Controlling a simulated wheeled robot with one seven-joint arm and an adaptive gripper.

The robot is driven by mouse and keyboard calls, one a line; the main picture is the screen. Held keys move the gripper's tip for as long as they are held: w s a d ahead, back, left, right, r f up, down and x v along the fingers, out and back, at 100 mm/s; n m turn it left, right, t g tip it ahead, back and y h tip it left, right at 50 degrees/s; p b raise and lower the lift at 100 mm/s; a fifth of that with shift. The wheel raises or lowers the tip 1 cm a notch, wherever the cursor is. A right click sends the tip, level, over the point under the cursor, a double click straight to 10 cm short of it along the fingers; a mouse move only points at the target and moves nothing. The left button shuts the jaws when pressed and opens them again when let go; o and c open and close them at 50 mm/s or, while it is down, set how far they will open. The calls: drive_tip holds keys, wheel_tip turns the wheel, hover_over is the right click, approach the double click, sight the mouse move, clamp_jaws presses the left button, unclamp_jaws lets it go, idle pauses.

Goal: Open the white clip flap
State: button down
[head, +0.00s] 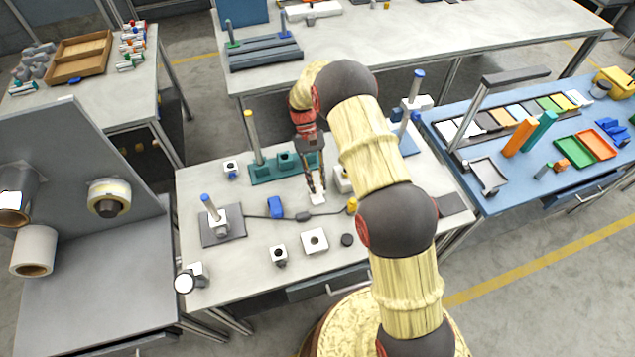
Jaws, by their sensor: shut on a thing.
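My gripper (316,188) reaches down over the middle of the near white table. Its long dark fingers are closed on a small white piece, which looks like the white clip flap (317,199). The fingers cover part of the flap, and it is too small to tell how far it is tilted. A dark cable (333,211) runs along the table just below it.
A green fixture with a post (262,172) stands behind left of my gripper. A white block (343,181) is close on its right. A blue block (275,206), a post on a dark plate (222,238) and a white square part (314,241) lie nearby.

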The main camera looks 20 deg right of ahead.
drive_tip(key=c, duration=1.6)
unclamp_jaws()
drive_tip(key=shift+c, duration=0.2)
drive_tip(key=shift+r, duration=0.1)
wheel_tip(320, 180, up, 10)
